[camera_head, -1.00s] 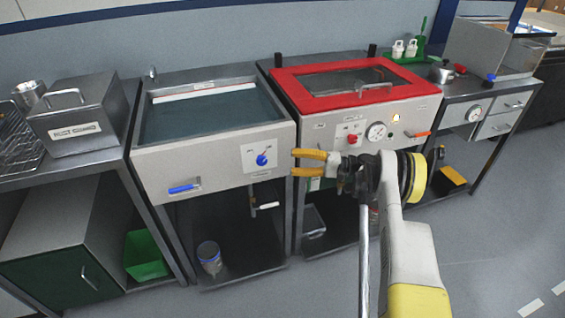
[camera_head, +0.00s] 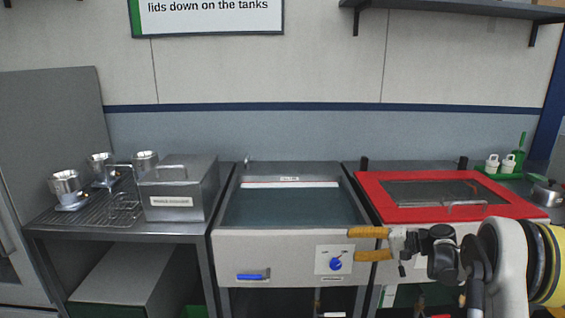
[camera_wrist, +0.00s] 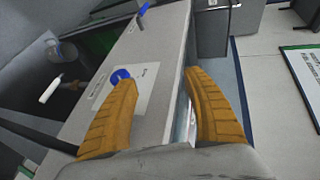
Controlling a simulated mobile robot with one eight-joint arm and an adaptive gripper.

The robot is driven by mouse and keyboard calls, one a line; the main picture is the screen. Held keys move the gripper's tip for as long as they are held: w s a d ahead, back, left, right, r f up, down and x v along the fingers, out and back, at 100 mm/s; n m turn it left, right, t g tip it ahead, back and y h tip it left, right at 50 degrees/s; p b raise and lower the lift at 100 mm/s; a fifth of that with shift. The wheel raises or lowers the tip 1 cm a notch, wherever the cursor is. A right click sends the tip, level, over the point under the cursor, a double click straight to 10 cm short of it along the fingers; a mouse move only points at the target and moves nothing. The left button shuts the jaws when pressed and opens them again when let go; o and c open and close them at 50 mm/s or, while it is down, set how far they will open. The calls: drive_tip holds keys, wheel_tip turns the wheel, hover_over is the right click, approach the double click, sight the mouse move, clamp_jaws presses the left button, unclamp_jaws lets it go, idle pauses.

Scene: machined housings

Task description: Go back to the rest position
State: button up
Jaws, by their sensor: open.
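My gripper (camera_head: 368,244) has two orange ribbed fingers. In the head view it points left, in front of the gap between the open tank (camera_head: 279,205) and the red-lidded tank (camera_head: 372,207). The fingers are spread apart with nothing between them. In the wrist view the open gripper (camera_wrist: 165,95) is seen over the tank's front panel, with the blue knob (camera_wrist: 121,75) close by the left finger. I cannot tell whether the finger touches the panel.
A lidded steel box (camera_head: 180,202) and several metal housings stand on the left bench. A blue handle (camera_head: 252,277) projects from the open tank's front. A shelf (camera_head: 450,10) hangs at the upper right. White bottles stand in a green tray at right.

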drive_tip(key=s+a+r+n+h, duration=0.1)
drive_tip(key=s+a+r+h, duration=0.25)
drive_tip(key=s+r, duration=0.35)
drive_tip(key=s+a+r+h, duration=0.3)
drive_tip(key=s+a+r, duration=0.1)
drive_tip(key=s, duration=0.5)
drive_tip(key=s+d+n+h, duration=0.1)
drive_tip(key=s+h, duration=0.1)
drive_tip(key=s, duration=0.5)
drive_tip(key=s+d+f+n+h, duration=0.1)
drive_tip(key=s+h, duration=0.1)
drive_tip(key=s, duration=0.6)
drive_tip(key=s+f+n+t+h, duration=0.1)
drive_tip(key=s+n+h, duration=0.1)
drive_tip(key=s, duration=0.5)
drive_tip(key=shift+s+d+f, duration=0.25)
drive_tip(key=shift+s+d, duration=0.1)
drive_tip(key=shift+d, duration=0.05)
